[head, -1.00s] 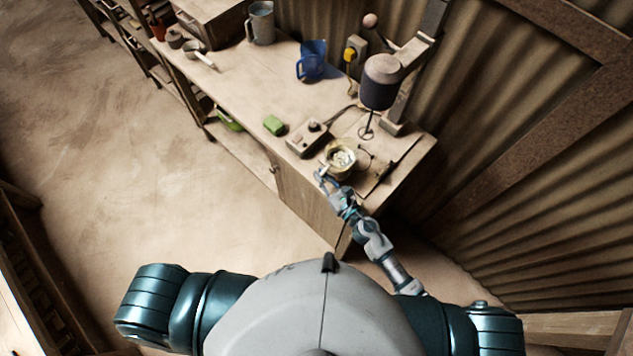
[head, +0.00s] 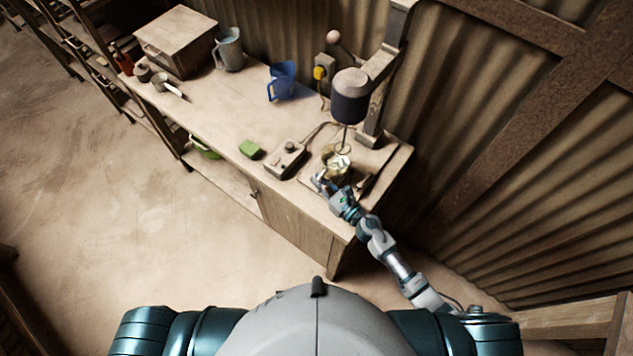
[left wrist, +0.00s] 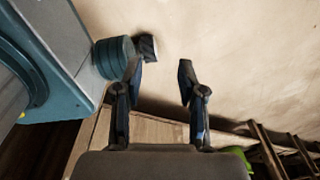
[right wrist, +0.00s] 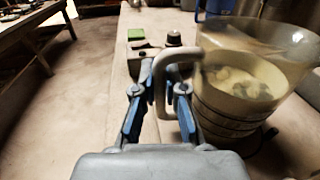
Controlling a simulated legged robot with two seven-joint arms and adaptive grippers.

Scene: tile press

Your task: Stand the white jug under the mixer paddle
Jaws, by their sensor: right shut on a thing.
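The white jug (head: 337,168) is see-through with a pale handle and lumpy cream contents. In the right wrist view the jug (right wrist: 245,90) appears upright, with dark bands around its lower part. My right gripper (head: 323,183) is shut on its handle; the handle lies between the fingers (right wrist: 160,88) in the right wrist view. The mixer (head: 351,97) has a dark motor head, and its paddle shaft (head: 345,138) hangs just behind and above the jug's rim. I cannot tell whether the paddle is inside the rim. My left gripper (left wrist: 162,68) is open and empty.
A control box (head: 286,158) with a cable sits left of the jug, with a green block (head: 250,149) beyond. A blue jug (head: 283,82) and a grey jug (head: 229,50) stand farther back. The bench (head: 215,110) has free room in its middle.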

